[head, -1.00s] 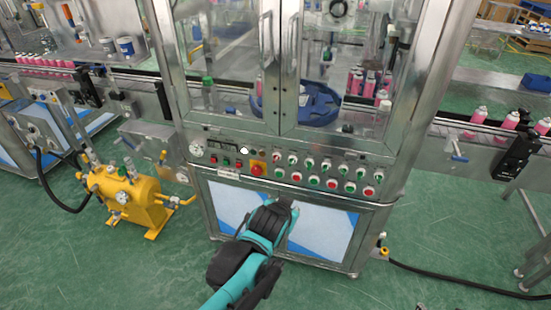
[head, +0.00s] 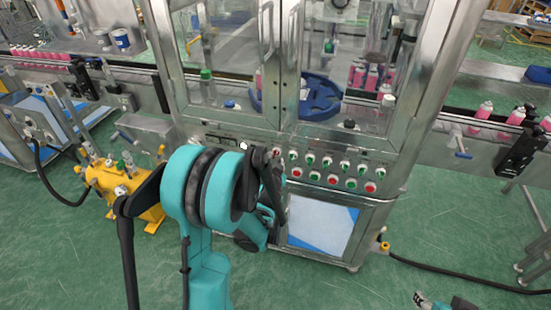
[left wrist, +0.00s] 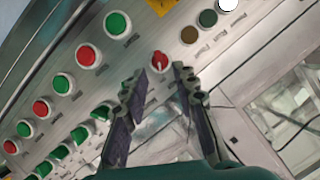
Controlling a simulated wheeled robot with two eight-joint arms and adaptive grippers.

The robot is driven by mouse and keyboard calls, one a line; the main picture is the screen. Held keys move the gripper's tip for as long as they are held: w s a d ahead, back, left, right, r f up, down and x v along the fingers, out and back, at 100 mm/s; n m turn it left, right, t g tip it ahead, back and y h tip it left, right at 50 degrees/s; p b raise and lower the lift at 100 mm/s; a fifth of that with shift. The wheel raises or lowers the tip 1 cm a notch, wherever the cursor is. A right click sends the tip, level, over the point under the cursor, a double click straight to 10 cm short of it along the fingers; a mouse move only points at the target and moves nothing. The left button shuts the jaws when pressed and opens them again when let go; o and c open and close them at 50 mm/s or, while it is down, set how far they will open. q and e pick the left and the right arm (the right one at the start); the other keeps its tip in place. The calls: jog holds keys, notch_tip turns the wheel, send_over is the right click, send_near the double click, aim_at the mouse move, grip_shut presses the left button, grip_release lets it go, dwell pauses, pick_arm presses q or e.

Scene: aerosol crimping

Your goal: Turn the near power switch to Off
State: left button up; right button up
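The control panel (head: 330,172) on the machine's front carries rows of switches and buttons. In the left wrist view a red rotary switch (left wrist: 159,61) stands ahead of my left gripper (left wrist: 160,76), between the lines of its two fingertips. The fingers are apart with a gap between them, and I cannot tell whether they touch the switch. In the head view my left gripper (head: 272,170) is at the panel, and my arm hides the panel's left part. My right gripper (head: 428,300) shows only partly at the bottom right, far from the panel.
Green selector switches (left wrist: 79,135) and red and green buttons (left wrist: 118,24) sit beside the red switch. A white lamp (left wrist: 228,5) is lit above. Glass doors (head: 285,70) are above the panel.

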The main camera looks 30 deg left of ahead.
aim_at(275, 155)
pick_arm(q)
jog(key=shift+b+x, duration=0.45)
jog(key=shift+x, duration=1.5)
grip_shut()
jog(key=n+h, duration=0.1)
jog(key=n, duration=0.1)
jog(key=n+h, duration=0.1)
jog(key=n, duration=0.1)
jog(key=shift+s+a+r+h, duration=0.1)
jog(key=shift+s+a+h, duration=0.05)
jog(key=shift+a+h, duration=0.25)
jog(key=n+t+h, duration=0.1)
jog(key=n+h, duration=0.1)
jog(key=n, duration=0.2)
jog(key=shift+a+h, duration=0.15)
jog(key=shift+h, duration=0.25)
